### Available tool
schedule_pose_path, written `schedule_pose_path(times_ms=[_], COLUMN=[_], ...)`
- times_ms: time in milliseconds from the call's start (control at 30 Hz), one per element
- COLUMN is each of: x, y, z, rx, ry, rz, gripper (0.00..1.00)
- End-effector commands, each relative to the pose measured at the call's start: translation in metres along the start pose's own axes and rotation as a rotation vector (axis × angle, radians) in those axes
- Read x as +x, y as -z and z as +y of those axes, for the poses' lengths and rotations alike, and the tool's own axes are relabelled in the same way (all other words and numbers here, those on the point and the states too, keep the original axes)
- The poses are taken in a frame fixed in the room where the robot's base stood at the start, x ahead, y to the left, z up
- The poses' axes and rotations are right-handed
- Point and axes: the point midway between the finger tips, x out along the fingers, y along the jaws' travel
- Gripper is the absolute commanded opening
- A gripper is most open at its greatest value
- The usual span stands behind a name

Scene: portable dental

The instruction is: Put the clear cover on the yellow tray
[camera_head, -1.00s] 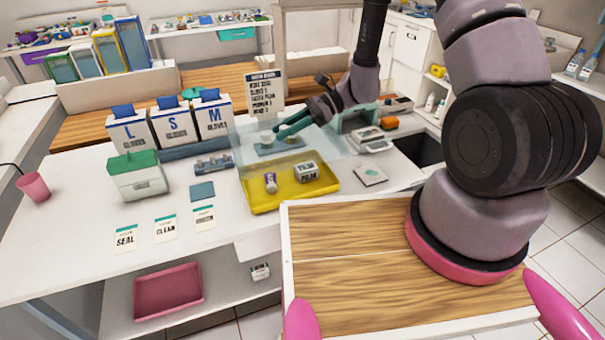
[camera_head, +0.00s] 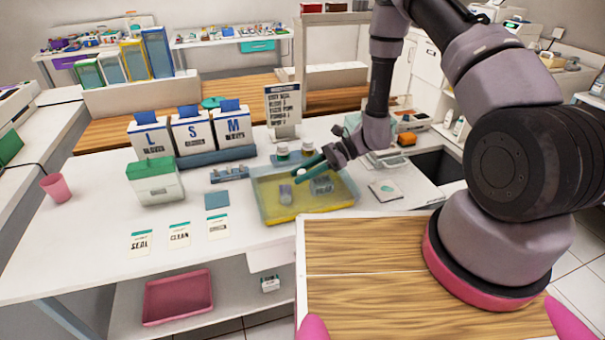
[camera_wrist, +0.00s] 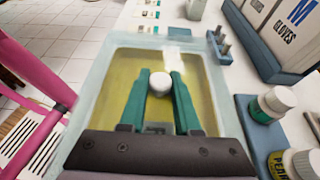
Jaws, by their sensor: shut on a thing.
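The yellow tray (camera_head: 282,217) lies on the white counter, with a small cylinder (camera_head: 286,194) and a small box (camera_head: 322,186) in it, both seen hazily through the clear cover (camera_head: 262,182). My gripper (camera_head: 298,172) has its green fingers shut on the cover's white knob (camera_wrist: 160,83). In the wrist view, the cover (camera_wrist: 92,88) frames the yellow floor of the tray (camera_wrist: 118,82) all round. The cover is level over the tray and very close to it. I cannot tell whether its rim is fully resting.
Two lidded jars (camera_head: 282,151) and a sign (camera_head: 283,105) stand behind the tray. Glove boxes (camera_head: 192,131) and a green-lidded box (camera_head: 156,183) are to the left. A blue pad (camera_head: 216,199) and a white card (camera_head: 385,190) flank the tray. The counter's left part is mostly clear.

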Motion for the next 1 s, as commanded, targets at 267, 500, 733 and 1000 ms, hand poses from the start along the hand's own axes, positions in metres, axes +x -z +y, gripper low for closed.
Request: schedule_pose_path(times_ms=[267, 500, 733, 1000], x=[0.003, 0.003, 0.003, -0.032], y=[0.007, 0.008, 0.006, 0.000], z=[0.000, 0.000, 0.000, -0.001], rx=[0.001, 0.001, 0.000, 0.000], ry=[0.000, 0.000, 0.000, 0.006], rz=[-0.001, 0.000, 0.000, 0.002], gripper=[0.00, 0.61, 0.61, 0.61])
